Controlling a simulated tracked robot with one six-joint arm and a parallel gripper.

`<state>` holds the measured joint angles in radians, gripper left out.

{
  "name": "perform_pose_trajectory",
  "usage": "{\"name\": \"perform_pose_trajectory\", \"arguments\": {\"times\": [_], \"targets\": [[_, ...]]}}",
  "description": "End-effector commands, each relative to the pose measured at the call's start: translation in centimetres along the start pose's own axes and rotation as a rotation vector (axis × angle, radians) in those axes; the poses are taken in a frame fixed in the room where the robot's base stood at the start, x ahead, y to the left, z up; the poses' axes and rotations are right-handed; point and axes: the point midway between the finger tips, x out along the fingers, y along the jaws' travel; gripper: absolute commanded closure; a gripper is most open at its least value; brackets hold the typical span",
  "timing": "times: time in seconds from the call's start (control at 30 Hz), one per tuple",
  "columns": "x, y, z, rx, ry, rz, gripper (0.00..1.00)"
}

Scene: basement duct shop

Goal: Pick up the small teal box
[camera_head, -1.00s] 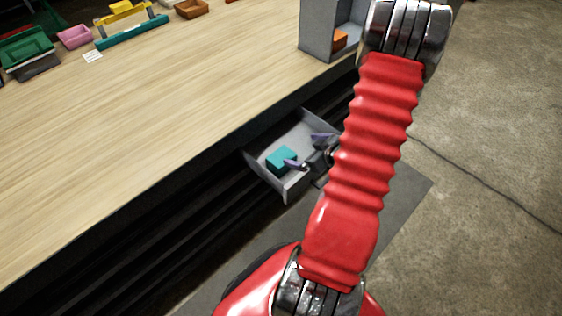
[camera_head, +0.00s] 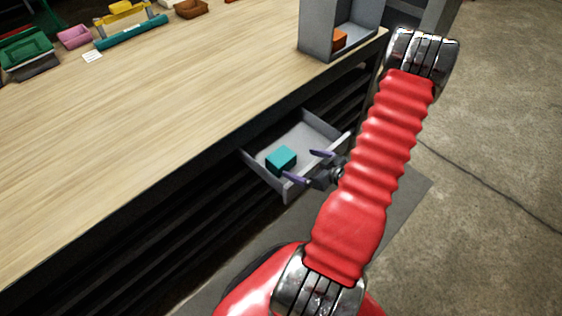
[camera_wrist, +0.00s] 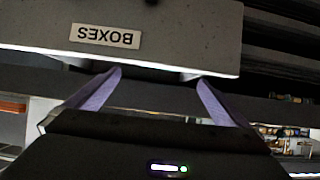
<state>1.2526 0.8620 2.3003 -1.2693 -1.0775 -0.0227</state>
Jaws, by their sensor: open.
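The small teal box (camera_head: 281,159) lies in the open grey drawer (camera_head: 322,129) under the workbench, near the drawer's left front part in the head view. My gripper (camera_head: 309,167) is open and empty, its two purple fingers apart, at the drawer's right front side. The fingers are to the right of the teal box and do not touch it. In the wrist view the gripper (camera_wrist: 158,84) faces the drawer front (camera_wrist: 185,38), which carries a label reading "BOXES" upside down. The teal box is hidden in the wrist view.
The wooden workbench top (camera_head: 150,130) overhangs the drawer. A grey open cabinet (camera_head: 318,30) with an orange item stands on it.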

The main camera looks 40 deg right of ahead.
Motion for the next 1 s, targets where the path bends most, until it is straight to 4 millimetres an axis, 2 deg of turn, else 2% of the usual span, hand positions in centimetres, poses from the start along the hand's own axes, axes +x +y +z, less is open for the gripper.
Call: {"name": "perform_pose_trajectory", "arguments": {"times": [0.5,1.0], "targets": [[6.8,-0.1,0.0,-0.002,-0.001,-0.003,0.00],[7.7,-0.2,0.0,-0.001,-0.001,-0.003,0.00]]}}
